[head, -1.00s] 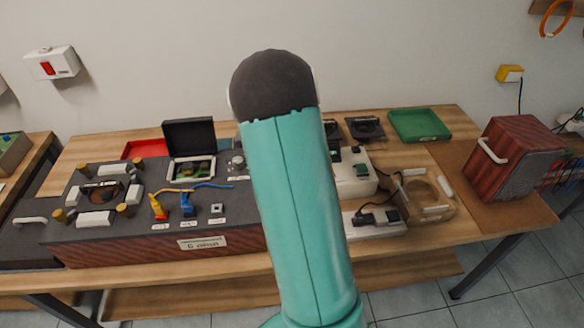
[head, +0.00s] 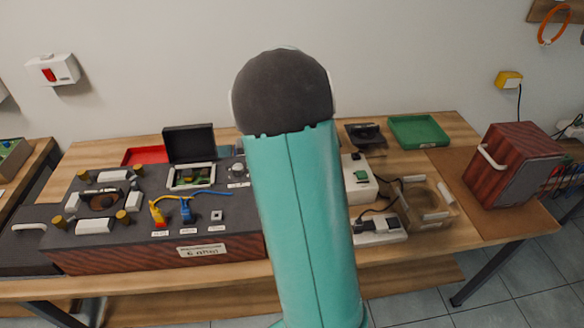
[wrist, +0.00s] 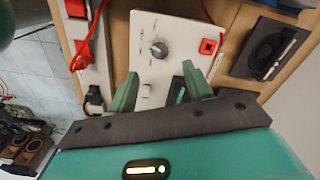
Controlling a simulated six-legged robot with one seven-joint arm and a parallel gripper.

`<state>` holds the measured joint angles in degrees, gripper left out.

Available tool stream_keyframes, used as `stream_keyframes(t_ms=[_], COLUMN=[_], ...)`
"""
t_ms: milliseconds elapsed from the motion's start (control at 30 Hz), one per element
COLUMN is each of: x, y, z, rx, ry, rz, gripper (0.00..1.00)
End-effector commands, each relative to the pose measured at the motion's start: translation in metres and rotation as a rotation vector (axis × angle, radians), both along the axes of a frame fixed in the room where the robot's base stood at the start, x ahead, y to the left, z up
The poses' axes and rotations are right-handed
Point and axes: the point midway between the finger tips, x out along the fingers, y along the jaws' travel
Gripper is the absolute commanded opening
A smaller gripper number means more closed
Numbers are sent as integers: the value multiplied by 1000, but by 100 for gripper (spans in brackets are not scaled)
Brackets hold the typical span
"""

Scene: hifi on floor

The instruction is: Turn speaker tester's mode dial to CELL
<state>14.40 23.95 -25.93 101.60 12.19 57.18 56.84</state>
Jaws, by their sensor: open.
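The speaker tester (wrist: 172,28) is a white box with a dark round mode dial (wrist: 159,48) on its face, seen in the wrist view. Small marks surround the dial, but they are too small to read. A red square socket (wrist: 208,46) sits to the right of the dial. My gripper (wrist: 158,78) is open, its two green fingers apart and empty, over the lower part of the tester, with the dial just beyond the fingertips in the picture. In the head view the tester (head: 359,188) is partly hidden behind my arm.
A dark speaker driver (wrist: 268,50) lies right of the tester, and a red cable (wrist: 92,38) runs at its left.

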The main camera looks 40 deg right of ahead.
Motion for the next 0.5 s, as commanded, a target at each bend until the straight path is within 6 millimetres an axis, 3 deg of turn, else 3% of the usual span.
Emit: stream_keyframes(t_ms=[200, 500], x=[1, 0], y=[0, 0], z=[42, 55], rx=[-2, 0], ry=[-3, -1], rz=[0, 0], gripper=[51, 51])
